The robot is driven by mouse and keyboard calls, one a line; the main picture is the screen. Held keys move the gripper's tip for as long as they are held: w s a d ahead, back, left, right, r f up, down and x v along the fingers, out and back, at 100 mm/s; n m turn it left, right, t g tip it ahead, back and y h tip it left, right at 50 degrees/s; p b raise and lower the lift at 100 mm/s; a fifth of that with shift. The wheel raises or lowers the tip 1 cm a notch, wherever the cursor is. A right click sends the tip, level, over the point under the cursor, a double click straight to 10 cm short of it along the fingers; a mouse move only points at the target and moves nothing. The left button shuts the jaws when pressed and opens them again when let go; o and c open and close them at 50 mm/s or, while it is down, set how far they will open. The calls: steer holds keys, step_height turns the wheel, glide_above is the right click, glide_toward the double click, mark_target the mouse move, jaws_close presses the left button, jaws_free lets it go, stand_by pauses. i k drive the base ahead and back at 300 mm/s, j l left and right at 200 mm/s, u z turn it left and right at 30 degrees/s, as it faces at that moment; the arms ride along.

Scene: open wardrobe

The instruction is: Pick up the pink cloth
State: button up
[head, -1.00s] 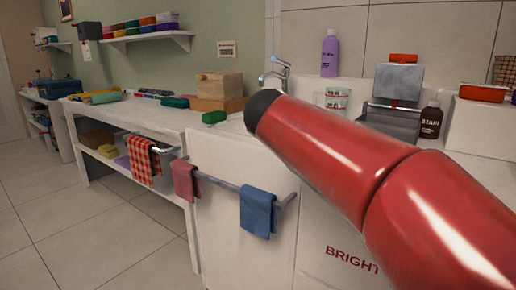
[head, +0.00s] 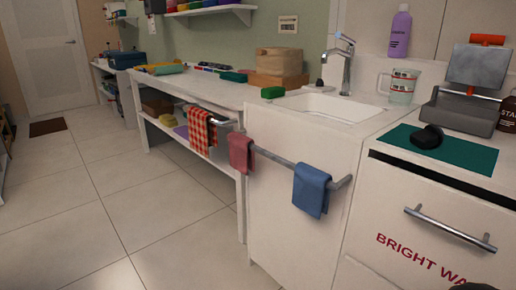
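The pink cloth (head: 241,153) hangs folded over the left part of a metal rail (head: 275,160) on the front of the white sink cabinet. A red checkered cloth (head: 199,129) hangs to its left, and a blue cloth (head: 311,190) hangs to its right on the same rail. The pink cloth is apart from the blue one. My gripper is not in view, so its state does not show.
A white sink (head: 325,108) with a faucet (head: 346,65) is above the rail. A white appliance with a bar handle (head: 450,228) stands at right; a teal mat (head: 470,155) with a black object lies on top. The tiled floor (head: 150,225) at left is clear.

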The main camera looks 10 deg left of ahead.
mark_target(242, 159)
steer(key=i+j+u, duration=0.15)
steer(key=u, duration=0.2)
steer(key=i+u, duration=0.15)
steer(key=u, duration=0.15)
